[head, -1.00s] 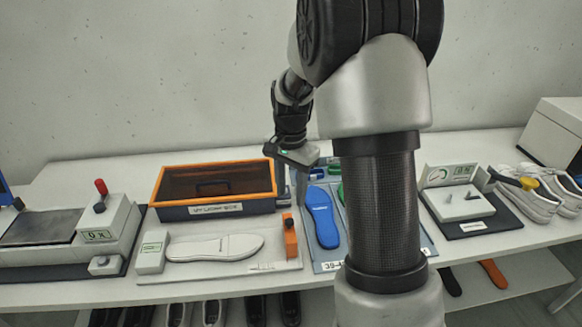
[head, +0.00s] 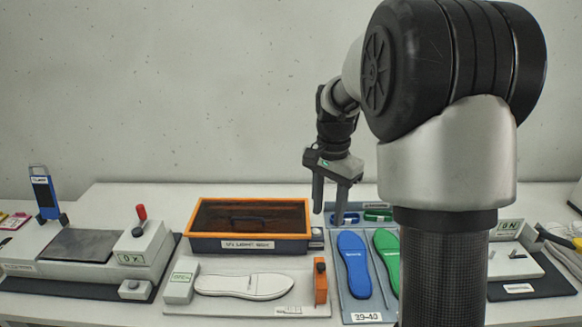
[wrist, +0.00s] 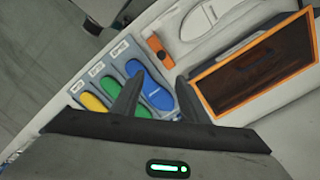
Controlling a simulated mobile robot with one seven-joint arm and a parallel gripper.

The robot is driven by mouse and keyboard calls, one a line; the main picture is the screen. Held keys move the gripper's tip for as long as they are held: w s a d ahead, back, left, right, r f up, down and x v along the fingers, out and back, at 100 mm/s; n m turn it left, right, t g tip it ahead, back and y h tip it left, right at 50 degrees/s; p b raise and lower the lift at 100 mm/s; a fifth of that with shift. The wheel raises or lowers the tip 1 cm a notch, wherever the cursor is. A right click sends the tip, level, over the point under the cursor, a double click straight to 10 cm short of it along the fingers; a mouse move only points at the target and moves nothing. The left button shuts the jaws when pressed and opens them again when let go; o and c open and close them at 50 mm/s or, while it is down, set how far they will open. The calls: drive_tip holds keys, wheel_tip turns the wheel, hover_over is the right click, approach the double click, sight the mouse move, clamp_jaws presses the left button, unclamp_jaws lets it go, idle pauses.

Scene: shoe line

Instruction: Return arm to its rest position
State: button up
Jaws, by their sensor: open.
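My gripper (head: 331,205) hangs above the back of the bench, fingers pointing down, open with nothing between them. It is clear of the bench, over the back part of the insole tray and right of the UV light box. In the wrist view my gripper's two fingers (wrist: 158,102) stand apart over the tray. My arm's black and silver links fill the right of the head view and hide part of the tray and bench behind them.
The orange-rimmed UV light box (head: 205,242) stands left of my gripper. A tray (head: 367,317) holds blue (head: 354,265) and green (head: 386,258) insoles; a yellow one (wrist: 93,103) shows in the wrist view. A white insole (head: 243,286) lies in a fixture. A press (head: 140,245) stands left.

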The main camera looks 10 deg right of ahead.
drive_tip(key=s+a+r+n+t, duration=0.2)
drive_tip(key=s+a+r+n, duration=0.25)
drive_tip(key=s+r, duration=0.45)
drive_tip(key=s+a+n+t, duration=0.1)
drive_tip(key=s+n+t, duration=0.2)
drive_tip(key=s, duration=1)
drive_tip(key=n, duration=0.3)
drive_tip(key=shift+s+a+n+t, duration=0.3)
drive_tip(key=shift+s+a+n, duration=0.05)
drive_tip(key=shift+s+a, duration=0.05)
